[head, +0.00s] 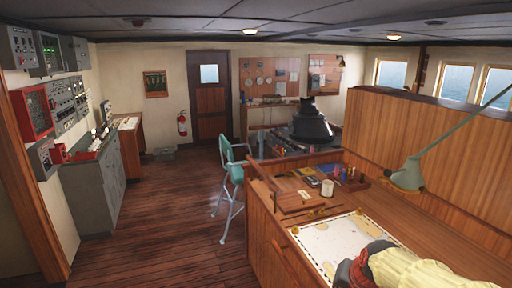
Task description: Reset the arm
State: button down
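My arm and my gripper do not show in the head view, so I cannot see how the arm is posed or whether the gripper is open or holds anything. The task names no other object.
A wooden chart table (405,222) fills the lower right, with a chart (335,242), a mug (327,188), a desk lamp (407,176) and a yellow cloth-like item (420,270). A teal chair (231,168) stands beside it. Grey cabinets (92,192) line the left. The wooden floor (170,225) between is clear.

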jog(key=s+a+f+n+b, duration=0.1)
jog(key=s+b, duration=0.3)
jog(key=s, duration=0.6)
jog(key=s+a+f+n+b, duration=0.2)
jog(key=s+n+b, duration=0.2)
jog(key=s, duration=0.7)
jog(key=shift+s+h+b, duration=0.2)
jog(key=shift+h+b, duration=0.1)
jog(key=shift+b, duration=0.25)
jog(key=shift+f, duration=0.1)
